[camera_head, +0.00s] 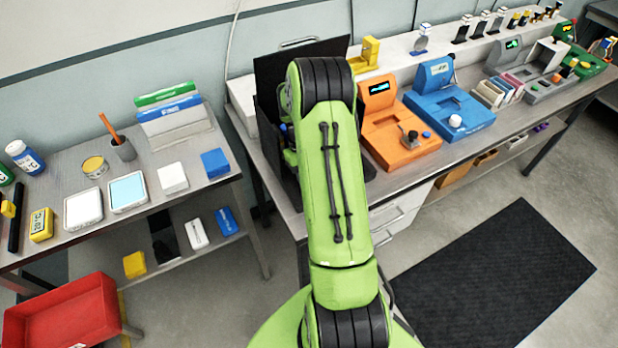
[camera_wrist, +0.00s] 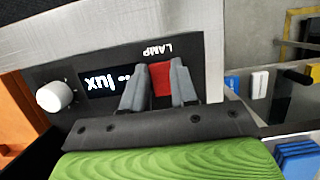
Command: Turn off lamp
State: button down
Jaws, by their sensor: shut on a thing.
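In the wrist view a black panel (camera_wrist: 213,45) carries an upside-down LAMP label, a white round knob (camera_wrist: 54,97) and a lit display (camera_wrist: 105,84) reading "lux" with dashes or dots. A red switch (camera_wrist: 161,78) sits below the label. My gripper (camera_wrist: 160,88) has one grey finger on each side of the red switch, closed on it. In the head view my green arm reaches to a black box-like unit (camera_head: 270,85) on the workbench and hides its front and my gripper.
Right of the black unit stand an orange device (camera_head: 392,140) and a blue device (camera_head: 450,110) on the workbench. A separate side table (camera_head: 140,215) at left holds small boxes. A red bin (camera_head: 62,312) stands at lower left. A dark mat (camera_head: 500,280) covers the floor at right.

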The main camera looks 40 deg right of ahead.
jog(key=c, duration=0.9)
grip_release()
notch_tip(320, 180, up, 10)
jog(key=shift+r+p, duration=0.1)
jog(key=shift+p, duration=0.35)
